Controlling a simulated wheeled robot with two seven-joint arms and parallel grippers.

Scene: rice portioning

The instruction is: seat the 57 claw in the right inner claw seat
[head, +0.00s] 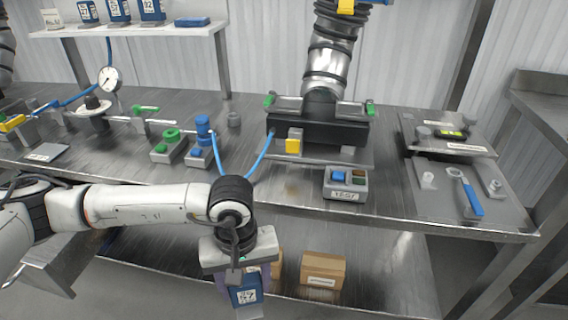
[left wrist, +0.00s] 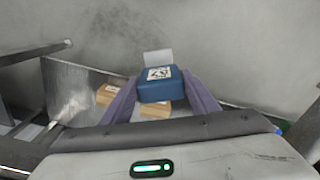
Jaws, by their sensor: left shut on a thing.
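My left gripper (head: 240,279) is low in front of the table's front edge. It is shut on a blue block marked 57 (head: 246,290), which I take as the 57 claw. In the left wrist view the blue block (left wrist: 157,88) sits between the two purple fingers (left wrist: 161,103), its white label facing the camera. A black unit with green clamps (head: 318,128) stands at the back middle of the table, below a hose-covered column. A yellow block (head: 294,142) shows at its lower left. I cannot tell which part is the right inner claw seat. My right gripper is not in view.
A small control box (head: 345,184) sits near the table's front edge (head: 400,219). Cardboard boxes (head: 323,269) lie on the lower shelf by the gripper. Green and blue fittings (head: 170,146) and a blue hose (head: 262,158) are at left. A tray with a blue-handled tool (head: 469,196) is at right.

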